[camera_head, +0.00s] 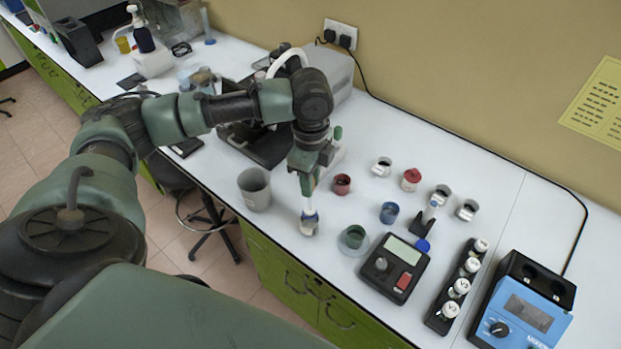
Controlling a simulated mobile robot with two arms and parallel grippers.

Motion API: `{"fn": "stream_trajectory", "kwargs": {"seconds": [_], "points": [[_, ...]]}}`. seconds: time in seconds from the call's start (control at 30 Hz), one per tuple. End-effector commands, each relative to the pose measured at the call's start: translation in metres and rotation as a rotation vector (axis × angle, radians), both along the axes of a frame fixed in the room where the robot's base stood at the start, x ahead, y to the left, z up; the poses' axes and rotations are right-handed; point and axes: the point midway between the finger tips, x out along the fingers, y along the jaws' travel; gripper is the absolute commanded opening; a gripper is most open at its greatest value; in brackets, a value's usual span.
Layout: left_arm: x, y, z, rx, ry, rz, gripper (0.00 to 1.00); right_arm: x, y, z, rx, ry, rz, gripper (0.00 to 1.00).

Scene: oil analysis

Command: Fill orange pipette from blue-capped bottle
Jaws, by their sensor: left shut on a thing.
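My left gripper (307,184) points down over the front of the bench, shut on a slim pale pipette (308,204). The fingers hide most of the pipette, and I see no orange on it. Its lower end is at the mouth of a small bottle (309,226) with a blue band near its top, standing upright on the bench. I cannot tell how deep the tip is or whether there is liquid in the pipette. A loose blue cap (423,246) lies to the right, near the scale. My right gripper is not in view.
A grey beaker (254,190) stands just left of the bottle, near the front edge. To the right are a green cup (353,237), red cup (342,184), blue cup (389,212), scale (394,268), vial rack (440,319) and blue instrument (523,310).

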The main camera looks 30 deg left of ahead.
Motion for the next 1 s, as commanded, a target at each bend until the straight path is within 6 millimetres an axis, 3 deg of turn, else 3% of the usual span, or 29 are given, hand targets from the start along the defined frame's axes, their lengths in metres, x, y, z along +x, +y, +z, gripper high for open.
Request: {"fn": "stream_trajectory", "kwargs": {"seconds": [0.43, 1.0], "points": [[0.0, 0.0, -0.001, 0.0, 0.0, 0.0, 0.0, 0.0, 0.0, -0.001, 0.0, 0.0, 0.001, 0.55], [0.0, 0.0, -0.018, 0.0, -0.001, 0.0, 0.0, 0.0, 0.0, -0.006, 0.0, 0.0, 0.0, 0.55]]}}
